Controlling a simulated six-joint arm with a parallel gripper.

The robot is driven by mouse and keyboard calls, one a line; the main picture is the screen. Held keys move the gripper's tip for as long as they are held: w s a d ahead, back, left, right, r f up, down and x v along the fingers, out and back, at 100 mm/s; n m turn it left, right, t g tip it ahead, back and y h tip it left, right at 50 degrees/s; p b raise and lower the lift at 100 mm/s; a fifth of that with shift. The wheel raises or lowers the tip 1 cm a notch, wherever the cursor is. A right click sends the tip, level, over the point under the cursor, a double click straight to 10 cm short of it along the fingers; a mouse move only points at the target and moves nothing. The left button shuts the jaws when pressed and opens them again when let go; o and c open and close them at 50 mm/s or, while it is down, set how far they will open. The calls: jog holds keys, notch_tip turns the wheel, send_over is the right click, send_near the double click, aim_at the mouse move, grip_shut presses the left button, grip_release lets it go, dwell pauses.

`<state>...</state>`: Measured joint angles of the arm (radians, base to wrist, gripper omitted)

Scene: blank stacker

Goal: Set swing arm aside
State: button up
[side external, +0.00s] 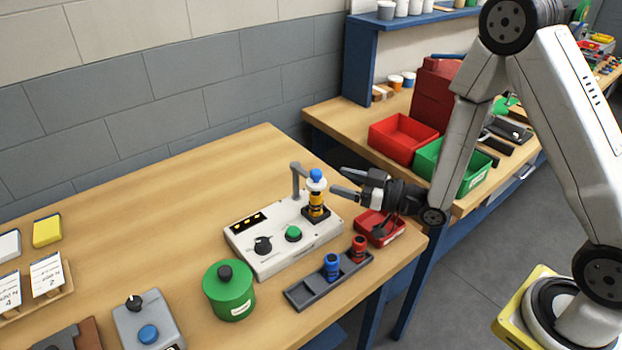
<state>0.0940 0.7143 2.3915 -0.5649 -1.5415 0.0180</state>
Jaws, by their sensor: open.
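The white stacker unit (272,252) sits on the wooden bench, with a black knob (263,245) and a green button (293,233) on top. At its back edge stands the grey swing arm (296,182), bent at the top. A blue knob (316,174) over a pale disc is at the swing arm's right end, above a yellow and black stack (316,203). My gripper (339,181) is open and empty, just right of the blue knob, with its fingers pointing left. I cannot tell whether a finger touches the pale disc.
A dark tray (302,294) holds a blue piece (332,266) and a red piece (359,248) in front. A small red bin (391,239) sits under my gripper. A green canister (229,291) stands front left. The bench behind the unit is clear.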

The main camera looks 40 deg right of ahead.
aim_at(317, 171)
jog(key=shift+x, duration=3.25)
grip_shut()
